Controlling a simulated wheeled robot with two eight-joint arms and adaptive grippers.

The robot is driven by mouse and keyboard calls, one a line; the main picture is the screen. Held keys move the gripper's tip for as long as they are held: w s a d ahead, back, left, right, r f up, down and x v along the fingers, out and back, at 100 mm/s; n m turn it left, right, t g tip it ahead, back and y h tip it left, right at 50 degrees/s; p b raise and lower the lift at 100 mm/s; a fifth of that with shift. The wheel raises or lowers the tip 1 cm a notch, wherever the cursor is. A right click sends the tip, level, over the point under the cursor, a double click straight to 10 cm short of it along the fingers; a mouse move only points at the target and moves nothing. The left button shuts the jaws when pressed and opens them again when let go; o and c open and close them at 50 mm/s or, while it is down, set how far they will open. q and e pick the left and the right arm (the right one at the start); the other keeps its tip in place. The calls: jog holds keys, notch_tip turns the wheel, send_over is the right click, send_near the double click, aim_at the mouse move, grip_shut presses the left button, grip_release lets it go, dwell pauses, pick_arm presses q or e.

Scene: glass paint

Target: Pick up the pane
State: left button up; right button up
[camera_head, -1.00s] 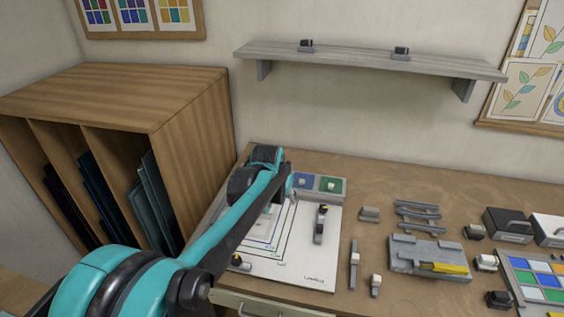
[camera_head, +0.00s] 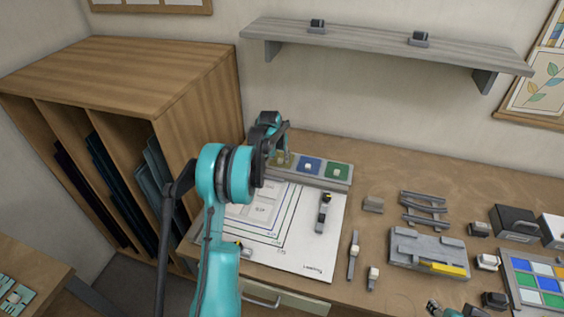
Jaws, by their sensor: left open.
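A grey tray (camera_head: 324,180) at the back left of the bench holds a row of coloured square panes, each with a pale knob. The olive-yellow pane (camera_head: 281,160) is at its left end, then the blue pane (camera_head: 304,165) and the green pane (camera_head: 337,172). My left gripper (camera_head: 281,149) is open over the olive-yellow pane, which its fingers partly cover. I cannot tell whether they touch it. My right gripper does not show clearly; only a small teal part is at the bottom edge.
A white pattern board (camera_head: 310,250) lies in front of the tray, with a dark clamp (camera_head: 323,213) on it. A wooden rack (camera_head: 150,75) with dark sheets stands at left. A grey fixture (camera_head: 428,250) and a colour palette (camera_head: 538,280) are at right.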

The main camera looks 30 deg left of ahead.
pick_arm(q)
jog(key=shift+x, duration=1.15)
jog(key=shift+r, duration=0.1)
grip_shut()
